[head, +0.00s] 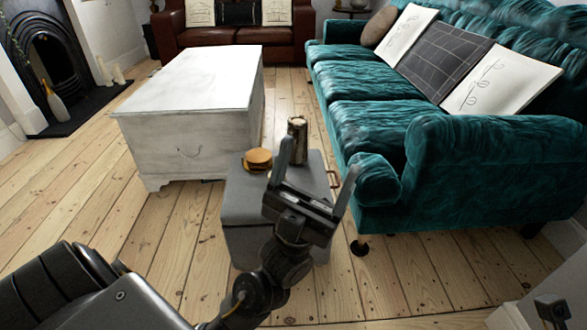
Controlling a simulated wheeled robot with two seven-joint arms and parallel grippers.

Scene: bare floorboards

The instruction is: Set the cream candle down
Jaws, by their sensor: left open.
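My left gripper (319,166) is open, with its two fingers spread and pointing away from me. Nothing shows between the fingers. It is in front of a grey box (240,195) and hides part of its top and front. A short brown and cream cylinder (297,128) stands upright near the box's far edge, partly behind a finger; I cannot tell whether it is the cream candle. A round, bun-like thing (258,158) lies left of it on the box. Pale candle-like pillars (117,73) stand by the fireplace at the far left.
A white chest (190,100) stands behind the grey box. A teal sofa (460,150) with several cushions fills the right side. A brown leather sofa (235,36) is at the back. Bare floorboards (70,180) are free on the left.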

